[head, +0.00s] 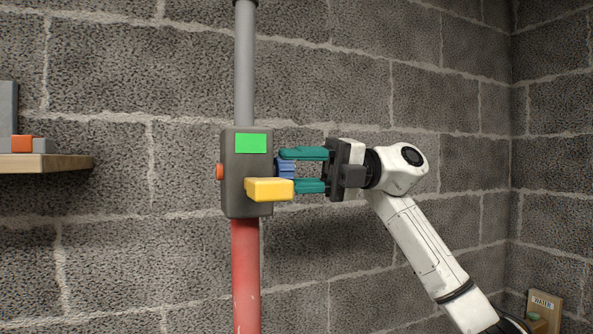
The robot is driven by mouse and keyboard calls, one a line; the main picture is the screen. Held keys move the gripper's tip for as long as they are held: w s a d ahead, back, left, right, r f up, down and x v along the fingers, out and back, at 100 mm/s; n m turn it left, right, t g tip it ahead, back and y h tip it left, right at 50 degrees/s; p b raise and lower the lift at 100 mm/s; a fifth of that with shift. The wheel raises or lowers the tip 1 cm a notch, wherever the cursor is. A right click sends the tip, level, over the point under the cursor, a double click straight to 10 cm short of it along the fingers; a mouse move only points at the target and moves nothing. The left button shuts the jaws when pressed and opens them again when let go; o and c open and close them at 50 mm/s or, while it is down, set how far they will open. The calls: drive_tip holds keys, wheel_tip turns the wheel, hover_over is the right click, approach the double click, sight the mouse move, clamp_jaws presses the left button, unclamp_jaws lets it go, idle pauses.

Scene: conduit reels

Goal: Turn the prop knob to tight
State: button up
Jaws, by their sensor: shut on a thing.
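The prop stands upright, with a red lower tube (246,280), a grey upper tube (245,70) and a dark grey housing (237,165) between them. A plain green panel (251,144) is on the housing's front. A blue knob (284,170) sticks out from the housing's right side. My gripper (291,170) reaches in from the right, with one teal finger above the knob and one below, shut on it. The fingers partly hide the knob. I see no marking that shows how tight it is.
A yellow lever (268,189) juts forward from the housing, close to the lower finger. An orange button (219,172) is on the housing's left side. A wooden shelf (45,164) with blocks is at left. A "WATER" box (544,307) is low at right.

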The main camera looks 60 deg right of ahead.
drive_tip(key=m, duration=1.1)
drive_tip(key=shift+f+p, duration=0.2)
drive_tip(key=shift+p, duration=0.15)
drive_tip(key=shift+m, duration=0.3)
drive_tip(key=o, duration=1.1)
drive_tip(key=shift+c, duration=0.2)
drive_tip(key=b+v, duration=0.2)
drive_tip(key=v, duration=0.9)
